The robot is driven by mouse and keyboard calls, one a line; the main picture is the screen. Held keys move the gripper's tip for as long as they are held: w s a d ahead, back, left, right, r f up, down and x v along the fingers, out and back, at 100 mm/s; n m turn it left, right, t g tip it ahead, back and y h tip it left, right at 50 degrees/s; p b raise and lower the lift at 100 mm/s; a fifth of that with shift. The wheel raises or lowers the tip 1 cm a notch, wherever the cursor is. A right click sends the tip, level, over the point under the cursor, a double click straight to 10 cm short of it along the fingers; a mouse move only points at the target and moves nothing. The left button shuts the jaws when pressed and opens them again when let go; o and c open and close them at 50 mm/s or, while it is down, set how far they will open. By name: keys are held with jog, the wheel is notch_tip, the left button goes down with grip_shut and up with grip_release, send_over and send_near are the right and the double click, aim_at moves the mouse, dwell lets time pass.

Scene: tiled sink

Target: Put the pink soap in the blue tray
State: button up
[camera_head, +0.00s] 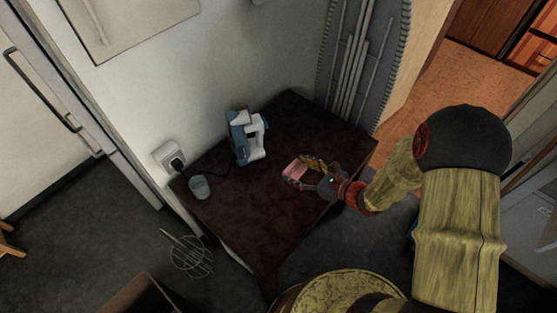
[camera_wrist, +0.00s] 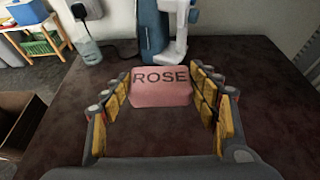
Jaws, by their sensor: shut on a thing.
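The pink soap (camera_head: 295,168) is a block with ROSE written on it. It also shows in the wrist view (camera_wrist: 161,87), between the yellow-padded fingers of my gripper (camera_wrist: 160,78). My gripper (camera_head: 300,172) is shut on the soap, over the right part of the dark table. I cannot tell whether the soap touches the tabletop. A blue container (camera_wrist: 27,11), perhaps the blue tray, sits on a small wooden stand at the upper left of the wrist view. I cannot make out a blue tray in the head view.
The dark table (camera_head: 258,215) carries a blue and white appliance (camera_head: 245,137) at the back and a clear cup (camera_head: 200,188) at its left corner. A wall socket with a plug (camera_head: 172,157) is beside it. A wire rack (camera_head: 190,254) and a brown box (camera_wrist: 16,120) are on the floor.

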jog(key=w+a+f+b, duration=0.3)
jog(key=w+a+f, duration=0.15)
jog(key=w, duration=0.35)
jog(key=b, duration=0.2)
send_over(278, 169)
jog(key=f, duration=0.4)
jog(key=shift+s+d+f, duration=0.1)
jog(key=shift+s+f, duration=0.1)
jog(key=shift+f, duration=0.05)
jog(key=shift+w+a+f+b, duration=0.15)
jog(key=shift+f+b, duration=0.25)
jog(key=shift+f, duration=0.6)
jog(key=shift+w+a+f+b, duration=0.1)
jog(key=shift+w+f+b, duration=0.2)
jog(key=shift+f, duration=0.65)
jog(key=shift+s, duration=0.15)
jog(key=shift+f, duration=0.2)
jog(key=o, duration=1.2)
jog(key=shift+r, duration=0.1)
jog(key=shift+o, duration=0.2)
